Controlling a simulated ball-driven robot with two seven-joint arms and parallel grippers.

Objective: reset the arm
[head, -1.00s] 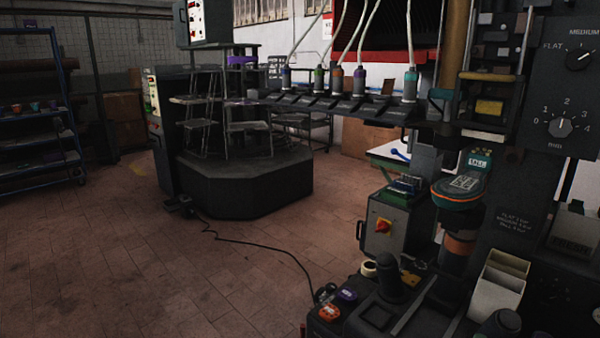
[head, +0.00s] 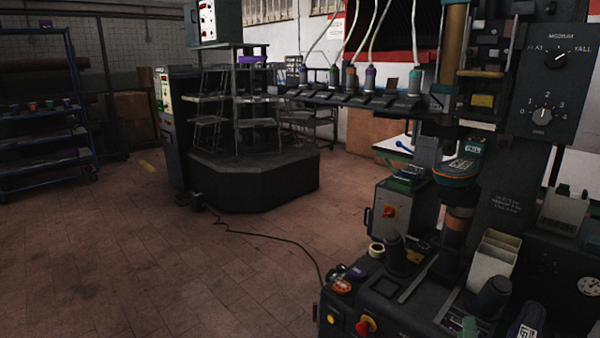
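The heel press fills the right side of the head view. A teal and black piece with a label (head: 458,172) sits on its dark column, with an orange band (head: 457,223) below. Two dials (head: 558,58) and (head: 541,116) are on the dark panel. The press base carries a red button on yellow (head: 366,326), a yellow button (head: 331,319) and an orange-red piece (head: 341,286). I cannot make out the fingers of my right gripper against the dark machinery. My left gripper is not in view.
A grey box with a red switch (head: 390,212) stands behind the press base. Cream bins (head: 492,262) stand on the base. A dark octagonal platform with racks (head: 255,180) is at the back. A cable (head: 270,236) crosses the floor. The left floor (head: 120,260) is clear.

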